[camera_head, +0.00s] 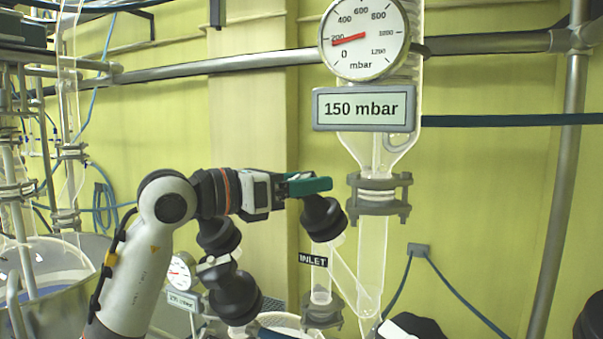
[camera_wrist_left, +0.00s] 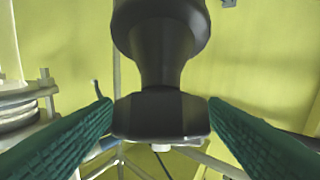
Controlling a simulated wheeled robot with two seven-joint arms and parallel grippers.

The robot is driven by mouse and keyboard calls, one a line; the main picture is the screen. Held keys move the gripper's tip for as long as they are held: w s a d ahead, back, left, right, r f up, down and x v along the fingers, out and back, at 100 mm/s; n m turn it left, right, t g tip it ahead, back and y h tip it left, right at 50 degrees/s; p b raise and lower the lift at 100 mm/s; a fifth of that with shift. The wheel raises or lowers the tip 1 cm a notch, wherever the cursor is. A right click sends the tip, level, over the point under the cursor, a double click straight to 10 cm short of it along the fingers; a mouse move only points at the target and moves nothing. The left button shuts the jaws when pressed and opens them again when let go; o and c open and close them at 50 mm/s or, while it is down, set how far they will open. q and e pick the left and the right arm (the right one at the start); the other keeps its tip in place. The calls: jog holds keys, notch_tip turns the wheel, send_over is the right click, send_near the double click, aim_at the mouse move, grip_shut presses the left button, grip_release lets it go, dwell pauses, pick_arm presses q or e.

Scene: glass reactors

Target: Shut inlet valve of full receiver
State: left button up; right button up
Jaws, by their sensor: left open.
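The inlet valve has a black knob (camera_head: 324,218) above a glass branch with a black INLET label (camera_head: 313,260), beside the central glass column. My left gripper (camera_head: 310,186), with green fingers, is at the top of this knob in the head view. In the left wrist view, a black valve part (camera_wrist_left: 160,114) with a stem and wider round body sits between the two open fingers, close to both. I cannot tell whether they touch it. The receiver's fill level cannot be made out. My right gripper is not in view.
A round gauge (camera_head: 363,38) and a 150 mbar display (camera_head: 366,108) hang on the column above. A metal flange (camera_head: 378,193) is just right of the gripper. More glassware and a metal vessel stand at left. A steel post (camera_head: 562,180) stands at right.

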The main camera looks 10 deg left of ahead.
pick_arm(q)
jog(key=shift+w+d, duration=0.1)
jog(key=shift+w, duration=0.05)
jog(key=shift+c, duration=0.5)
jog(key=c, duration=0.9)
jog(key=shift+f+m+g+h+b, duration=0.1)
jog(key=shift+m+g+h+b, duration=0.2)
jog(key=shift+m+g+h, duration=1.3)
jog(key=shift+m+g, duration=1.1)
jog(key=shift+m, duration=0.6)
jog(key=o, duration=1)
